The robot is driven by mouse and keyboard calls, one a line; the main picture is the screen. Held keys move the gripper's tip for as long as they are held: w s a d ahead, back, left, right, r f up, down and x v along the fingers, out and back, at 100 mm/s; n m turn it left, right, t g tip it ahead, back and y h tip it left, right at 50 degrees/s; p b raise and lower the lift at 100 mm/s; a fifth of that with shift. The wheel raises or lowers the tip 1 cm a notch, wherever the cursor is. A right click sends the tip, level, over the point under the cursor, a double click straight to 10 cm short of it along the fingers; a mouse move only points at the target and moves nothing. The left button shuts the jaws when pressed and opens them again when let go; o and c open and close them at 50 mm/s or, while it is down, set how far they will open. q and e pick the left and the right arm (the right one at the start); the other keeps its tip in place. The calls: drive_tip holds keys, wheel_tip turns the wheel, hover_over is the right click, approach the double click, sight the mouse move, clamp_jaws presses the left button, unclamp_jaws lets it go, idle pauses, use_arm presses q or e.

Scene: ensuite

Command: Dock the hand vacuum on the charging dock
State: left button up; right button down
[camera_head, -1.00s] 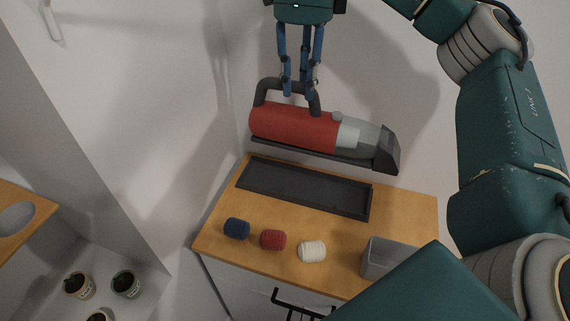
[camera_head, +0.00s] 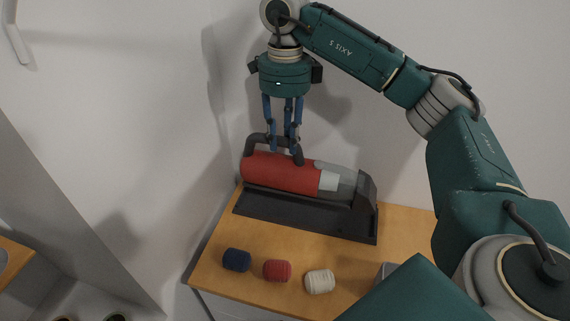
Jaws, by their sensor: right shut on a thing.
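The hand vacuum (camera_head: 282,172) has a red body, a clear grey front, a dark nozzle pointing right and a dark handle on top. My right gripper (camera_head: 284,143) comes from above and is shut on the handle. The vacuum is level and lies over the black charging dock (camera_head: 300,218), a long shallow tray on the wooden cabinet top. The vacuum's underside is at the dock's back part; whether it touches the dock floor I cannot tell. My left gripper is not in view.
Blue (camera_head: 236,260), red (camera_head: 277,270) and white (camera_head: 320,281) rolls lie in a row in front of the dock. A grey bin (camera_head: 386,270) is partly hidden by my arm. A white wall (camera_head: 150,120) stands close behind and left. The wooden top (camera_head: 405,219) is clear right of the dock.

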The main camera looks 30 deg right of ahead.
sight(285, 162)
drive_tip(key=shift+f+p, duration=0.7)
drive_tip(key=shift+f, duration=2.9)
drive_tip(key=c, duration=1.4)
unclamp_jaws()
drive_tip(key=shift+s, duration=0.1)
drive_tip(key=shift+o, duration=0.2)
drive_tip(key=shift+r, duration=0.1)
drive_tip(key=shift+r+b, duration=0.3)
drive_tip(key=shift+r, duration=0.05)
wheel_tip(285, 162, up, 10)
drive_tip(key=shift+f+b, duration=0.1)
drive_tip(key=shift+b, duration=0.65)
drive_tip(key=shift+d+r, duration=0.1)
drive_tip(key=shift+r, duration=0.55)
drive_tip(key=shift+f, duration=0.1)
